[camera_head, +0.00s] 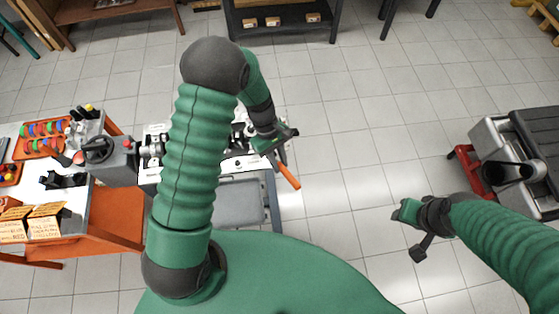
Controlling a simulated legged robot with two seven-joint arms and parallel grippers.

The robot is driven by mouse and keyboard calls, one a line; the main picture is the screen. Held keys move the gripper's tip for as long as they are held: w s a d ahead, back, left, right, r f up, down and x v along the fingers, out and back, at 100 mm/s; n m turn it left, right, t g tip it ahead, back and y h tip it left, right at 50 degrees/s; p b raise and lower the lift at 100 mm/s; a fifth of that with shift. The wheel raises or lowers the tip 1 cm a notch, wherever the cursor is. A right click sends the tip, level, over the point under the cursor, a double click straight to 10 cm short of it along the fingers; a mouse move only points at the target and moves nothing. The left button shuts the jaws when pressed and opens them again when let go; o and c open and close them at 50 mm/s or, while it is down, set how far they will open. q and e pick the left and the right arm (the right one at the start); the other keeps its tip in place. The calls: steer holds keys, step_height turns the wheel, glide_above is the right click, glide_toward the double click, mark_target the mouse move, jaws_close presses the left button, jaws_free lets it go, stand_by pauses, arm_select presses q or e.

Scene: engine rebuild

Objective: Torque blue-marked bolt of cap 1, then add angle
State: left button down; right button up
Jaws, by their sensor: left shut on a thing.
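My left gripper (277,146) is at the right end of the engine block (238,163). It is shut on a tool with an orange handle (289,176), which points down and to the right, past the block's edge. The tool's working end is not clear. The pale engine block, with shiny metal parts along its top, is partly hidden behind my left arm. The bearing caps and any blue-marked bolt are too small or covered to make out. My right gripper (408,213) is over open floor at the right, away from the block; its jaws are not clear.
A bench at left holds an orange tray of coloured rings (42,147), cardboard boxes (45,222) and dark parts. A grey tray (241,203) lies below the block. A red stand with a grey and black machine (498,160) is at right. Tiled floor between is clear.

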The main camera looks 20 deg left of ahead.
arm_select(q)
steer(key=shift+f+b, duration=0.7)
steer(key=shift+f, duration=0.4)
stand_by(0.8)
steer(key=shift+s+a, duration=0.1)
steer(key=shift+s, duration=0.05)
steer(key=shift+s+a+m, duration=0.3)
steer(key=shift+s+m, duration=0.25)
steer(key=shift+m, duration=0.05)
steer(key=shift+s+a, duration=0.1)
stand_by(0.4)
steer(key=shift+s+a+m+g+p, duration=0.35)
steer(key=shift+s+m, duration=0.15)
steer(key=shift+m, duration=0.1)
steer(key=shift+s+a+y, duration=0.1)
steer(key=shift+s+y, duration=0.05)
steer(key=shift+y, duration=0.15)
steer(key=shift+s+a+m, duration=0.45)
steer(key=shift+m, duration=0.15)
